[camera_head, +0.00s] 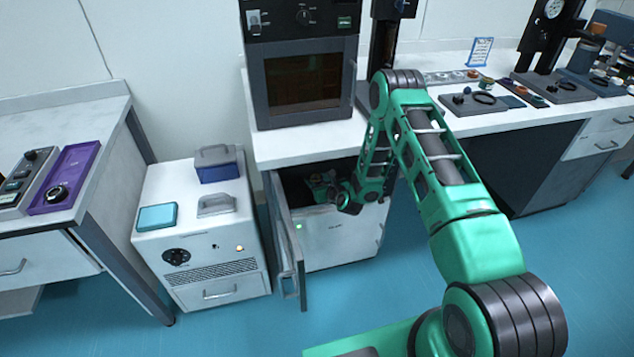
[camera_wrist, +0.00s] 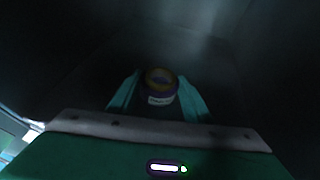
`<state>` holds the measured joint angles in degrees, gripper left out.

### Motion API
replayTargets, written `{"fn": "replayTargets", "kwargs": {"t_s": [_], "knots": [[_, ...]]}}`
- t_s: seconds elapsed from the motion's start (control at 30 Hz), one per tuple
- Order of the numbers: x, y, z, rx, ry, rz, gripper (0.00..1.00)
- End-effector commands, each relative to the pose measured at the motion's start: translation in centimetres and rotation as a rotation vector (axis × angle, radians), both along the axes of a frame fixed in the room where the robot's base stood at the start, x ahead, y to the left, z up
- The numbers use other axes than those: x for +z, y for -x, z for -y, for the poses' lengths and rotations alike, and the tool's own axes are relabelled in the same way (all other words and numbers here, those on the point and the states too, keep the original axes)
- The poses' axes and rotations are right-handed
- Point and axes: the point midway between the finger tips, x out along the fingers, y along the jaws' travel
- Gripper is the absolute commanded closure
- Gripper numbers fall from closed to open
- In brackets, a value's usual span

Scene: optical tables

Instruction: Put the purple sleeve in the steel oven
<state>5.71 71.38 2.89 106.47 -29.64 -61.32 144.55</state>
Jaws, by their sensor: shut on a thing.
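My gripper (camera_head: 322,186) reaches into the dark opening of a low steel-fronted unit (camera_head: 338,242) under the bench; its hinged door (camera_head: 289,245) stands open on the left. In the wrist view my gripper (camera_wrist: 160,92) has its two teal fingers shut on a small round purple thing (camera_wrist: 161,85) with a yellowish top and a pale label, which looks like the purple sleeve. Its underside is hidden, so I cannot tell whether it touches the floor of the unit. A dark oven (camera_head: 303,82) with a brown window, closed, stands on the bench above.
A white box unit (camera_head: 205,240) with a dial stands left of the open door, bearing a blue box (camera_head: 217,166), a teal block (camera_head: 157,217) and a grey lidlike thing. A purple tray (camera_head: 75,165) lies on the left bench. The right bench (camera_head: 530,118) holds several instruments.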

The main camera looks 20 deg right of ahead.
Motion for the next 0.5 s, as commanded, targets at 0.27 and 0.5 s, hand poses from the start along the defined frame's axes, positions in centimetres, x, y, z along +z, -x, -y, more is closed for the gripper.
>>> {"fn": "replayTargets", "kwargs": {"t_s": [0.27,0.5], "knots": [[-0.08,0.03,0.04,0.000,0.000,0.000,0.36],[0.17,0.26,0.15,-0.001,0.001,-0.001,0.36]]}}
